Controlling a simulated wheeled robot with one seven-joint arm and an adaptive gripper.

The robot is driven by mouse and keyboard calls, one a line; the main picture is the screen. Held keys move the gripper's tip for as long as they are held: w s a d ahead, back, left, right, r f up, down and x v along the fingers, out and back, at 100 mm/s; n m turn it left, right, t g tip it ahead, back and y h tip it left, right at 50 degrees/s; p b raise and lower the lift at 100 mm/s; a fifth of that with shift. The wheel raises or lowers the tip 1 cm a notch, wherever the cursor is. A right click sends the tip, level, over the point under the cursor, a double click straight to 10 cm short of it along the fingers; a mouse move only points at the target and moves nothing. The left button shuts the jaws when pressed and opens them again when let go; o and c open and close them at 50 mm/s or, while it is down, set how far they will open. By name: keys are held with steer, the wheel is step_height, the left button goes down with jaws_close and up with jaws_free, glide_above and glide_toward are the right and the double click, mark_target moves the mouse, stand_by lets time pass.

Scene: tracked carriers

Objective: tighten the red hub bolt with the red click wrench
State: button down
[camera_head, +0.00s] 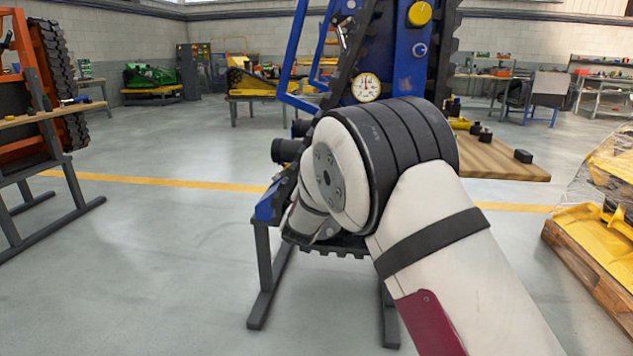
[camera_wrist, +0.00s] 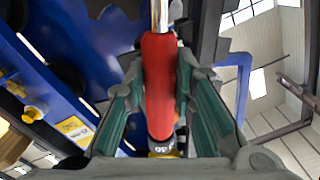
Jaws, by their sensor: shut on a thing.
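In the wrist view my gripper (camera_wrist: 160,98) is shut on the red handle of the click wrench (camera_wrist: 159,75). The wrench's bright metal shaft runs up out of the top of the view, so its head is not seen. A yellow and black end of the handle shows at the bottom, near the gripper's base. The blue tracked carrier (camera_head: 408,70) stands ahead in the head view, and its blue side (camera_wrist: 62,40) is close on the left in the wrist view. I cannot make out the red hub bolt in either view. In the head view my arm hides my gripper and the wrench.
A round gauge (camera_head: 367,88) and a yellow knob (camera_head: 420,13) are on the carrier. A wooden shelf (camera_head: 500,163) with small dark parts juts out at right. An orange carrier (camera_head: 22,60) stands at left, a wrapped pallet (camera_head: 590,250) at right.

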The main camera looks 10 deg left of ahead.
steer(key=shift+d, duration=0.2)
steer(key=shift+d+f+m+b, duration=0.35)
steer(key=shift+m+b, duration=0.25)
steer(key=shift+b, duration=0.6)
steer(key=shift+a+r+n+p, duration=0.2)
steer(key=shift+n+p, duration=0.1)
steer(key=shift+p, duration=0.15)
steer(key=shift+s+a+b, duration=0.15)
steer(key=shift+s+b, duration=0.8)
steer(key=shift+s, duration=0.85)
steer(key=shift+s+r, duration=0.1)
steer(key=shift+s, duration=1.9)
